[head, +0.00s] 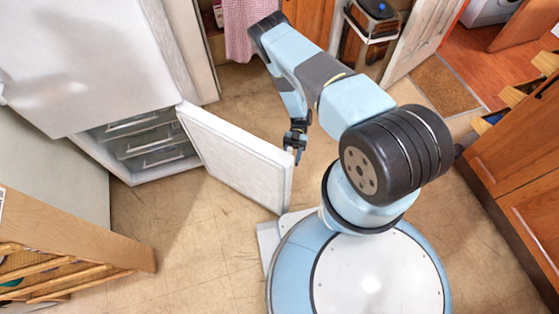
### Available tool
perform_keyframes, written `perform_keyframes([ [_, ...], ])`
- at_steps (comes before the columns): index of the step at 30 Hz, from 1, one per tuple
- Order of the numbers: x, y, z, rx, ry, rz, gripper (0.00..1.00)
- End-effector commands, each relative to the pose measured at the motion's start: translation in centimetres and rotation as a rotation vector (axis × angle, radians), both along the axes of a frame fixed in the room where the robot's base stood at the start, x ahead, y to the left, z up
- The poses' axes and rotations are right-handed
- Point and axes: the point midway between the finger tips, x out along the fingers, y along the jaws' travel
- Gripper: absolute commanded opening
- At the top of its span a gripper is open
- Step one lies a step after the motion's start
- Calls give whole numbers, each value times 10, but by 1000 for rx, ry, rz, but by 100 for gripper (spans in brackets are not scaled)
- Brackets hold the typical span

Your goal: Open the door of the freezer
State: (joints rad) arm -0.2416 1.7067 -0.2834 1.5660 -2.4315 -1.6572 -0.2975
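The freezer is the lower part of a white fridge unit on the left in the head view. Its white door (238,158) stands swung well open, hinged near the unit's right side, with its free edge out over the floor. Several drawers (150,140) show inside the freezer. My gripper (296,154) points down right beside the door's free edge. I cannot tell whether it touches the door. Its fingers are small and dark here, and I cannot see whether they are apart or closed.
The upper fridge door (85,65) is shut above the freezer. A wooden rack (70,262) stands at the lower left. Wooden cabinets (515,165) line the right side. A bin (374,22) and a doormat (438,86) lie at the back. Tiled floor (185,235) is free in front of the freezer.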

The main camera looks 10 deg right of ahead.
Motion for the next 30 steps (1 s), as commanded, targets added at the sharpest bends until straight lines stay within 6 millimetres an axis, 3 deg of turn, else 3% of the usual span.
perform_keyframes([
  [8,8,-1,0,2,-2,3,45],
  [24,93,-47,-2,0,-2,2,45],
  [30,113,-57,-2,0,-1,1,45],
])
